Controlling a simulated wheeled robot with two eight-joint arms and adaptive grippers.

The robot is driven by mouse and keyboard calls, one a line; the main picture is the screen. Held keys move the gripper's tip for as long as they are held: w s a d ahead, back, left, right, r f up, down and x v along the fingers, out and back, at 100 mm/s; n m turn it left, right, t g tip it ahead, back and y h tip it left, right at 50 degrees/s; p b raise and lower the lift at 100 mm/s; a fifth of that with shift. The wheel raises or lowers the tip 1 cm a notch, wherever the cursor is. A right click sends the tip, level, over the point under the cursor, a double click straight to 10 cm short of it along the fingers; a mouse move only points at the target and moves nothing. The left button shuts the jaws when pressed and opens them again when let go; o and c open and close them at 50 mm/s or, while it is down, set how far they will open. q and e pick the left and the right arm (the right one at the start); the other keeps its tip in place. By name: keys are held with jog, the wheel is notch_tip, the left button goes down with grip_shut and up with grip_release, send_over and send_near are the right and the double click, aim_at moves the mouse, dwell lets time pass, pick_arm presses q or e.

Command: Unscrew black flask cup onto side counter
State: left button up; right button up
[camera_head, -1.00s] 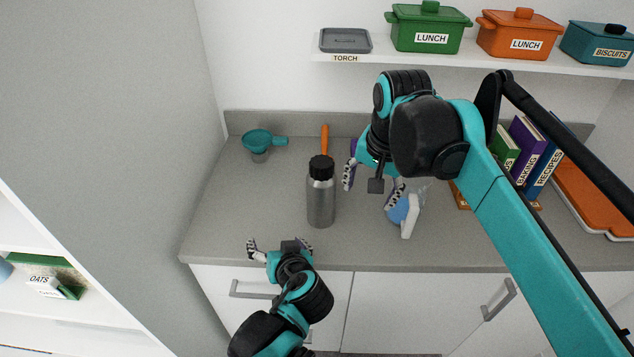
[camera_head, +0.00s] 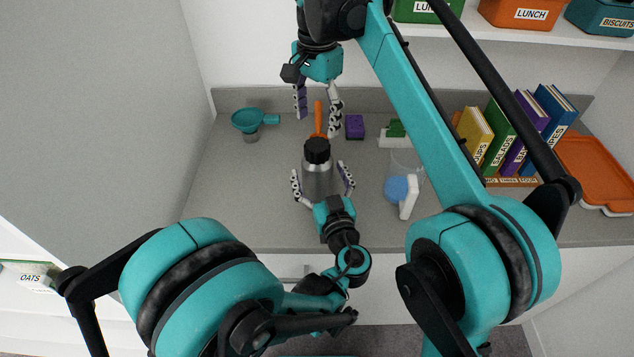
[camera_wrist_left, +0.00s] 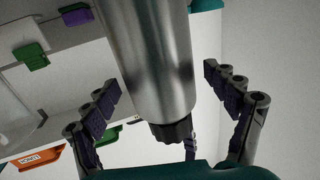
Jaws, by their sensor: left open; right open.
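The flask (camera_head: 317,181) stands upright on the grey side counter (camera_head: 240,205), a steel body with a black cup (camera_head: 317,150) on top. My left gripper (camera_head: 322,180) is open, its fingers on either side of the flask body. In the left wrist view the steel body (camera_wrist_left: 155,60) runs between the open fingers (camera_wrist_left: 165,95), with the black cup (camera_wrist_left: 173,131) toward the bottom. There I see gaps between the fingers and the body. My right gripper (camera_head: 318,118) is open and points down above and around the height of the cup, its fingers apart.
A teal funnel (camera_head: 249,121) stands at the back left, an orange-handled tool (camera_head: 318,115) behind the flask. Books (camera_head: 500,130) stand farther right.

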aim_at(317, 143)
pick_arm(q)
jog(key=shift+w+a, duration=0.15)
jog(key=shift+w, duration=0.3)
grip_shut()
pick_arm(e)
jog(key=m, duration=0.4)
jog(key=shift+m, duration=0.4)
jog(key=m, duration=0.3)
jog(key=shift+w+m, duration=0.1)
jog(key=shift+m, duration=0.3)
jog(key=shift+f, duration=0.15)
notch_tip(317, 143, down, 8)
jog(key=shift+r, duration=0.15)
